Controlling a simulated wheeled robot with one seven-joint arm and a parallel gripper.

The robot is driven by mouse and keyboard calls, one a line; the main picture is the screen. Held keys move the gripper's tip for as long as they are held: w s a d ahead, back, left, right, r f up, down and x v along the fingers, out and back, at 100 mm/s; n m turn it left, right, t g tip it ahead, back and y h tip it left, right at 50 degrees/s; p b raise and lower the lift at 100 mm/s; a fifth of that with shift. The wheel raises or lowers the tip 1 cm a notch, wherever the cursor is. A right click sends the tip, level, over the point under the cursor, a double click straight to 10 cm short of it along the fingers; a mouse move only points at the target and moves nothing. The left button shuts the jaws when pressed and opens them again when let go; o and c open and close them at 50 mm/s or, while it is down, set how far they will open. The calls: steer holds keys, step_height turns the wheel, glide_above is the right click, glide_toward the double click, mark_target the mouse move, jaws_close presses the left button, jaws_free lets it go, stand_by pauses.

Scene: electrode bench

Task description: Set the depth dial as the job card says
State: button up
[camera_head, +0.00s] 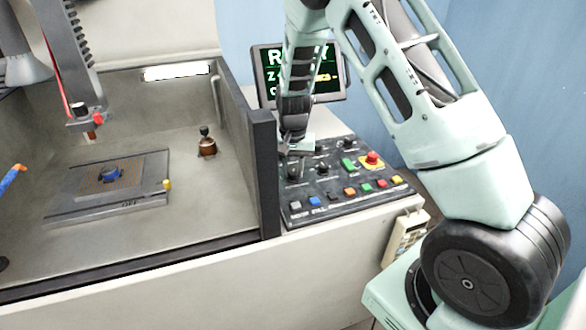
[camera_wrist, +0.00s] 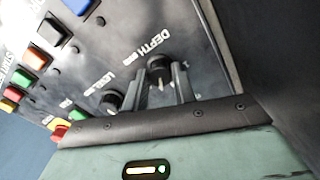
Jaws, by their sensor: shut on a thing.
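The depth dial (camera_wrist: 159,64) is a black round knob under the printed word "DEPTH" in the wrist view. My gripper (camera_wrist: 163,80) has its two dark fingers closed on either side of this dial. A light pointer mark shows between the fingers, but I cannot read its setting. In the head view my gripper (camera_head: 294,158) reaches down to the upper left of the black control panel (camera_head: 333,202), and the dial is mostly hidden there. I cannot make out a job card. A screen (camera_head: 328,88) with green and white text is partly covered by my arm.
A second knob (camera_wrist: 111,101), labelled "LEVEL", is beside the depth dial. A red mushroom button (camera_head: 372,158) and several coloured buttons share the panel. A dark wall (camera_head: 263,172) borders the panel's left side. The tank holds a plate (camera_head: 66,206) and a brown electrode-like piece (camera_head: 207,148).

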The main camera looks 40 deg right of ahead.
mark_target(293, 172)
steer(key=shift+w+r, duration=0.1)
steer(key=shift+w, duration=0.05)
steer(key=o, duration=1)
step_height(293, 172, up, 17)
steer(key=shift+r+b, duration=0.2)
steer(key=shift+b, duration=1)
